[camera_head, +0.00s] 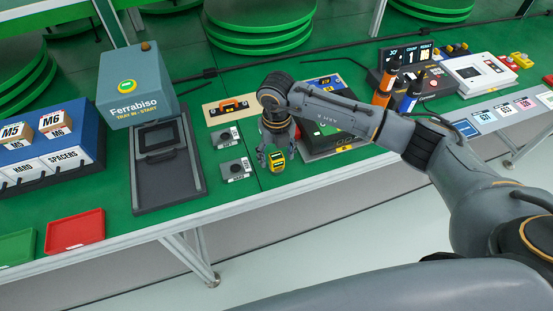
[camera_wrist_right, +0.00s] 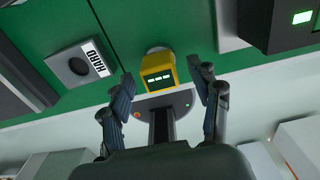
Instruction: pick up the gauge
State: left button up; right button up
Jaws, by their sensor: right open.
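The gauge (camera_head: 277,160) is a small yellow block with a dark, lit display, at the front edge of the green table in the head view. It also shows in the right wrist view (camera_wrist_right: 156,74), between and slightly beyond the fingertips. My right gripper (camera_head: 272,149) reaches down over it and partly hides it in the head view. In the wrist view the right gripper (camera_wrist_right: 167,77) is open, with one finger on each side and visible space between the fingers and the gauge. My left gripper is not in view.
Two grey blocks, one labelled HARD (camera_wrist_right: 82,64), stand left of the gauge; they also show in the head view (camera_head: 235,170). A dark boxed device (camera_head: 331,135) is close on the right. A grey tray stand (camera_head: 165,190) is farther left. The table's front edge is near.

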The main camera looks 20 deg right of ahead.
jog(key=shift+f, duration=1.15)
grip_shut()
jog(key=shift+r, duration=0.1)
